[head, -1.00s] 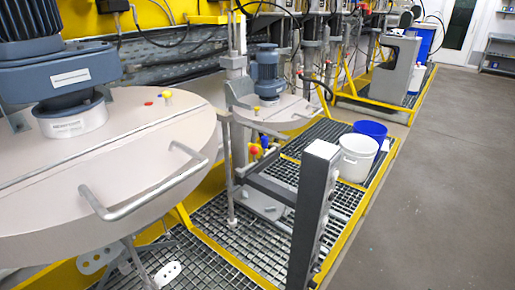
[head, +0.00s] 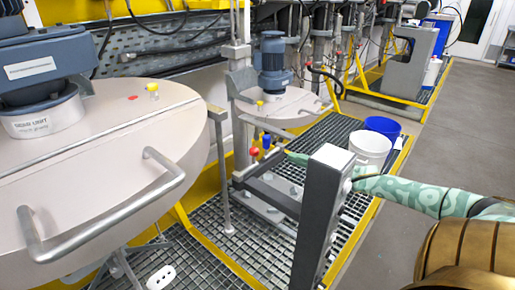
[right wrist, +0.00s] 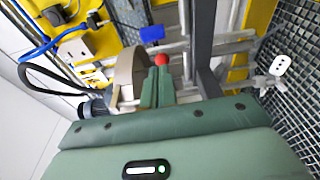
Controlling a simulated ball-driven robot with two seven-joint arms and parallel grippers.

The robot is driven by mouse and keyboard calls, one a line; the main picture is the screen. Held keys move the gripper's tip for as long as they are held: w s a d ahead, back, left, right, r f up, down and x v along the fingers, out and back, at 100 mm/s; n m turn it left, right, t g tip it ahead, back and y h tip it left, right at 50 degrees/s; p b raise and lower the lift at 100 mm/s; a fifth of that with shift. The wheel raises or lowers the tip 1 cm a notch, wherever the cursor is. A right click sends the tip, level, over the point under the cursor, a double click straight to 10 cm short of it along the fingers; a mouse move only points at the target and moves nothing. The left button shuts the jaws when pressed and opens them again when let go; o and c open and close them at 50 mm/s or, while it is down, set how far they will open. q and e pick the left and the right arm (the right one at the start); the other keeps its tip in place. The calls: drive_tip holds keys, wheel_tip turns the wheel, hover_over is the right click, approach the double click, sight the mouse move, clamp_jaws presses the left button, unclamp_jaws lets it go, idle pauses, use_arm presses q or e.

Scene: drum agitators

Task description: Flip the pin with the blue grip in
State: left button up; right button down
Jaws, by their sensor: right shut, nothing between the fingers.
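The pin with the blue grip (head: 266,142) stands at the frame under the small drum agitator in the head view, close to a red knob (head: 254,152). My right gripper (head: 291,155) reaches in from the right behind the grey post, its green tip just right of the blue grip and apart from it. In the right wrist view its two green fingers (right wrist: 157,88) are together and empty. There the red knob (right wrist: 161,59) shows just past the fingertips, and the blue grip (right wrist: 152,34) lies farther off. My left gripper is not in view.
The grey post (head: 323,215) stands in front of my right forearm. A white bucket (head: 369,150) and a blue bucket (head: 382,126) stand behind it on the grating. The large drum lid (head: 95,165) with its handle fills the left. The floor at the right is open.

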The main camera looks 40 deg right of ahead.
sight(267, 149)
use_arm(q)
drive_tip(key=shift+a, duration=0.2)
